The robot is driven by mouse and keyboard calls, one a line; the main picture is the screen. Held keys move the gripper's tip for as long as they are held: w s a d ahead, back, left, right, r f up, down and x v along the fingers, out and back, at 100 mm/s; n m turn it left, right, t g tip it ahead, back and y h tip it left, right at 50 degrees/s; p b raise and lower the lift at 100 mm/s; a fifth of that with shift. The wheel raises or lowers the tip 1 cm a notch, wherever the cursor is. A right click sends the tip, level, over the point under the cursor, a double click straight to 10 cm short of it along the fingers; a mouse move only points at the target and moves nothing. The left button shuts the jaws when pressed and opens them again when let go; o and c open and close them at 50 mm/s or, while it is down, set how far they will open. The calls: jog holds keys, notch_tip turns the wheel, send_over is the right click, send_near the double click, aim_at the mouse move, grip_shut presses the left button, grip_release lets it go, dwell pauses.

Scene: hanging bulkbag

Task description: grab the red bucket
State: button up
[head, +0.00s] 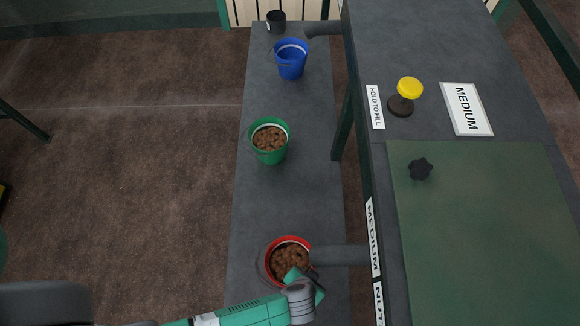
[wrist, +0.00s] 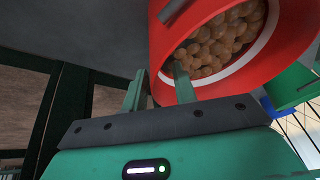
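The red bucket (head: 268,262) stands at the near end of the grey bench in the head view, holding brown nuts. It fills the upper right of the wrist view (wrist: 288,72), nuts showing inside its pale inner rim. My gripper (head: 301,284) is at the bucket's near right side. In the wrist view the two green fingers of my gripper (wrist: 159,92) stand apart. One finger is outside the red wall, the other overlaps the bucket's mouth, with part of the red rim between them. I see a gap and no clear grip. The fingertip contact is unclear.
A grey pipe (head: 343,256) reaches to the red bucket's right side. A green bucket (head: 270,153) with nuts and a blue bucket (head: 292,65) stand farther along the bench (head: 290,205). A dark cup (head: 276,22) is at the far end. A machine with a yellow button (head: 410,88) stands right.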

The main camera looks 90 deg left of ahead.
jog(key=x, duration=0.2)
jog(key=shift+a+f+b, duration=0.1)
jog(key=shift+f+b, duration=0.2)
jog(key=shift+w+r, duration=0.1)
grip_shut()
dwell(1.0)
